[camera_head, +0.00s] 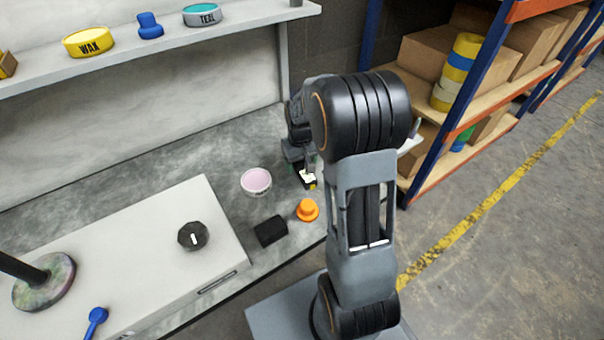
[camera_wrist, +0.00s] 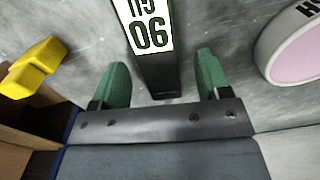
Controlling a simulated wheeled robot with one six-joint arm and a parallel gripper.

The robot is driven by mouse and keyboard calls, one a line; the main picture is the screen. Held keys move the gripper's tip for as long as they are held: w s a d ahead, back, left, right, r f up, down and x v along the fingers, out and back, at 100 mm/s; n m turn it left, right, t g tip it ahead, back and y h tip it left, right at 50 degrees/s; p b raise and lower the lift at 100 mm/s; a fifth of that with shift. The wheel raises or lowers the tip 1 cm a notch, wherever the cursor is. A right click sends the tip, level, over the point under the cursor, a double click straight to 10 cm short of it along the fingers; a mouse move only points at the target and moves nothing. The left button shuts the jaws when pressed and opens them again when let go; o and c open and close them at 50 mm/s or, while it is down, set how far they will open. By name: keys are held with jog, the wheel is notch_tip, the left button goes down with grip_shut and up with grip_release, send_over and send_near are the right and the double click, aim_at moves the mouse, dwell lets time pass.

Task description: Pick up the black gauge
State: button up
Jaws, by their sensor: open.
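A black bar-shaped object with a white label and dark digits, which looks like the black gauge (camera_wrist: 158,79), lies on the grey bench top in the wrist view. My gripper (camera_wrist: 161,70) is open, with one green finger on each side of the gauge's near end. Gaps show between the fingers and the gauge, and neither finger visibly touches it. In the head view, the white-labelled gauge (camera_head: 307,177) shows just below my gripper (camera_head: 299,160), partly hidden by my arm. The gauge's far end runs out of the wrist view.
A pink-filled round tin (camera_head: 256,181) stands left of the gauge, and a yellow piece (camera_wrist: 35,68) lies on its other side. An orange knobbed piece (camera_head: 307,210), a black block (camera_head: 270,231) and a black knob (camera_head: 192,236) are nearer. A shelf (camera_head: 170,47) runs above the bench.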

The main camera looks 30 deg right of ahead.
jog(key=shift+f, duration=0.5)
jog(key=shift+c, duration=0.3)
jog(key=c, duration=1.1)
jog(key=shift+r, duration=0.1)
